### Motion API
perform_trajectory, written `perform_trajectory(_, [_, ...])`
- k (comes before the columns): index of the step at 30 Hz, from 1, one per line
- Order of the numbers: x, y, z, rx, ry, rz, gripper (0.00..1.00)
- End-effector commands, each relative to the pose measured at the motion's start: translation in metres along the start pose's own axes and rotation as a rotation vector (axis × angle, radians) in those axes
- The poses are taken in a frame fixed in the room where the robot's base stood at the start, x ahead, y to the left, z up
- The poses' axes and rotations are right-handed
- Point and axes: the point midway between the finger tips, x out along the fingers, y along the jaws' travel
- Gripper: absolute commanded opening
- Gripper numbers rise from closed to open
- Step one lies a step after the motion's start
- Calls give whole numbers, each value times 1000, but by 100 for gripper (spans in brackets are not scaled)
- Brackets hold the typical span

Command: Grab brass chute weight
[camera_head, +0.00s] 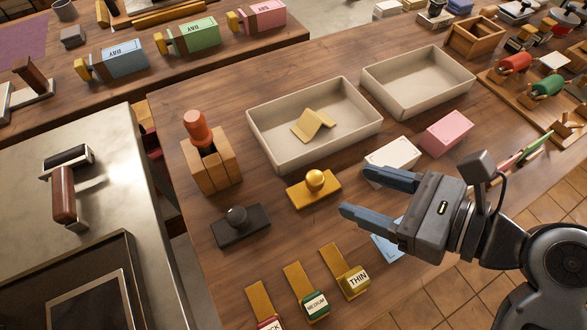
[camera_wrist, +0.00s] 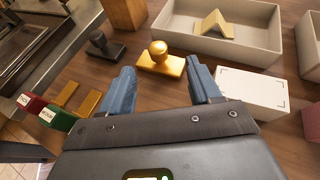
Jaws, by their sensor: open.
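The brass chute weight (camera_head: 314,190) is a gold block with a round knob on top. It stands upright on the wooden table, in front of the left cream tray. In the wrist view the brass weight (camera_wrist: 160,60) shows beyond and between my fingertips. My gripper (camera_head: 355,190) is open and empty, with its blue-grey fingers pointing left toward the weight. In the head view the fingertips are to the right of the weight and apart from it.
A dark knobbed weight (camera_head: 240,226) stands left of the brass one. A cream tray (camera_head: 270,152) holding a folded tan piece is behind. A white box (camera_head: 392,166) is close by my upper finger. Labelled gold pieces (camera_head: 345,270) lie in front. A wooden block holder (camera_head: 212,170) stands left.

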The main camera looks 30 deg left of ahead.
Motion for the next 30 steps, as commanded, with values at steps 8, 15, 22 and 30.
perform_trajectory(8, [26, 1, -1, 0, 1, 2, 62])
perform_trajectory(15, [57, 5, -6, 1, 1, 4, 62])
perform_trajectory(22, [76, 4, -6, 0, 2, 1, 62])
perform_trajectory(30, [77, 4, -6, 0, 1, -1, 58])
